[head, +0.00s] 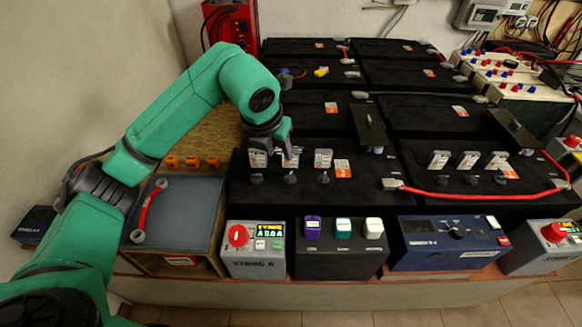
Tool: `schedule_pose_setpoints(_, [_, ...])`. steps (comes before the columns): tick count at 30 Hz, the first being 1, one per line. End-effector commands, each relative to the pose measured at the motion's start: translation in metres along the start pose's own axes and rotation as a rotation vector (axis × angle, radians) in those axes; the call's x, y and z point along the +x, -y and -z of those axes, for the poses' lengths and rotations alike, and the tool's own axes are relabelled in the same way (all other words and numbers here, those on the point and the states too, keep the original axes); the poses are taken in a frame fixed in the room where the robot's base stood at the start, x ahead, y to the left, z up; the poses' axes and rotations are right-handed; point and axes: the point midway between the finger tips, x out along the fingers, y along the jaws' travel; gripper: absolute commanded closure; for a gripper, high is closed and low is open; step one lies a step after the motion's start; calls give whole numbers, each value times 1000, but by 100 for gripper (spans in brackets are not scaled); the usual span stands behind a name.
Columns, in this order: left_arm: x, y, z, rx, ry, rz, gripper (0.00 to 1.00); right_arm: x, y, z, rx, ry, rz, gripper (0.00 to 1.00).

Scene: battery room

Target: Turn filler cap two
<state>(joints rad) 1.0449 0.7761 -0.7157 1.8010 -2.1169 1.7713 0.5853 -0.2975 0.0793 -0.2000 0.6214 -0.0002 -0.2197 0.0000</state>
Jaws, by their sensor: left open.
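Three black filler caps stand in a row on the front left battery (390,205), with a small grey plate behind each. The middle cap (290,178) is between the left cap (256,179) and the right cap (323,178). My left gripper (289,156) points down over the middle plate, just behind the middle cap, and partly hides that plate. It is open and appears to hold nothing. I cannot tell its exact height above the battery. A second row of caps (471,180) is on the front right battery. My right gripper is not in view.
Control boxes (253,262) line the front edge. A red cable (470,194) crosses the right battery. An upright black plate (369,125) stands right of my gripper.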

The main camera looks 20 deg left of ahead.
Motion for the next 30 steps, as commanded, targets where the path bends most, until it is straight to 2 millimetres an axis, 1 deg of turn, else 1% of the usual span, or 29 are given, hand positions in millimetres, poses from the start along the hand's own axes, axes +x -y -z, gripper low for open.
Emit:
schedule_pose_setpoints(5, [38,2,2,2,-6,6,56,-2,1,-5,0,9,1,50])
schedule_pose_setpoints(6, [50,2,2,2,-7,6,56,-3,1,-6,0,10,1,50])
schedule_pose_setpoints(12, [103,4,2,4,-5,10,56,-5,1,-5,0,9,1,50])
schedule_pose_setpoints(15, [122,4,1,4,-3,10,56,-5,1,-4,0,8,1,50])
schedule_pose_setpoints(19, [136,4,1,6,0,10,56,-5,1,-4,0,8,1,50])
schedule_pose_setpoints(26, [139,4,1,6,0,10,56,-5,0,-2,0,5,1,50])
schedule_pose_setpoints(27, [139,4,1,6,0,10,60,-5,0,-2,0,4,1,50])
schedule_pose_setpoints(29, [139,4,1,6,0,10,83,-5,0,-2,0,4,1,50])
schedule_pose_setpoints(30, [138,4,1,6,0,10,98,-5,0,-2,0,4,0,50])
